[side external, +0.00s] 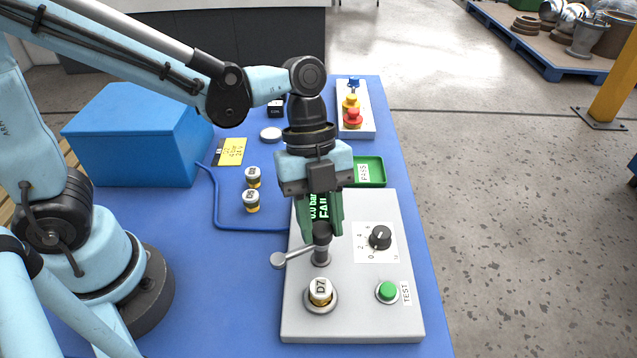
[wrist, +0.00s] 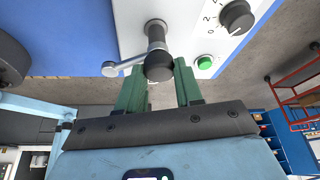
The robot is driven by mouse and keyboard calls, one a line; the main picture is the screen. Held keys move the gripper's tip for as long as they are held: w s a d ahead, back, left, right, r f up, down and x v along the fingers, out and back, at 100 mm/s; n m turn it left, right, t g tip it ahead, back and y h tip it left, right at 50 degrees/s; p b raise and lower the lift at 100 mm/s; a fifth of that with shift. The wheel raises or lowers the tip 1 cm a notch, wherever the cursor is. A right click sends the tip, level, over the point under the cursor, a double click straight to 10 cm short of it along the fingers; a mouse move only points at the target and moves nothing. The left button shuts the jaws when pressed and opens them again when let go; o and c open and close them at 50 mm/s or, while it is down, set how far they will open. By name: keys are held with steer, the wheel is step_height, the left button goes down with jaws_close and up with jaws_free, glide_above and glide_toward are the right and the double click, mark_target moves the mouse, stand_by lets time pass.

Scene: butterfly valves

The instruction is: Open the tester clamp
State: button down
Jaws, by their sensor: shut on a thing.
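The tester (side external: 350,328) is a light grey panel on the blue table. Its clamp has a grey post, a black knob (side external: 321,230) and a silver lever arm (side external: 297,252) that sticks out to the left and ends in a round grey ball. A valve marked D7 (side external: 320,291) stands upright in the ring in front of the post. My gripper (side external: 321,236) points down, its green fingers shut on the black knob. The wrist view shows the knob (wrist: 159,66) between the fingers (wrist: 158,80), with the lever (wrist: 125,66) to the left.
The tester also carries a dial (side external: 380,237) and a green TEST button (side external: 387,291). Two valves (side external: 251,200) stand left of it, near a blue hose (side external: 217,212). A green PASS tray (side external: 372,170), a button box (side external: 354,118) and a blue box (side external: 140,140) lie farther back.

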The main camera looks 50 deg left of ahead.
steer(key=m, duration=0.3)
steer(key=m+g+y, duration=0.1)
steer(key=m, duration=0.1)
steer(key=shift+w+m+g+y, duration=0.15)
steer(key=shift+m+g+y, duration=0.15)
steer(key=shift+m, duration=0.1)
stand_by(0.4)
steer(key=c, duration=0.7)
jaws_free()
steer(key=shift+d, duration=0.1)
steer(key=shift+c, duration=0.2)
steer(key=v, duration=1.2)
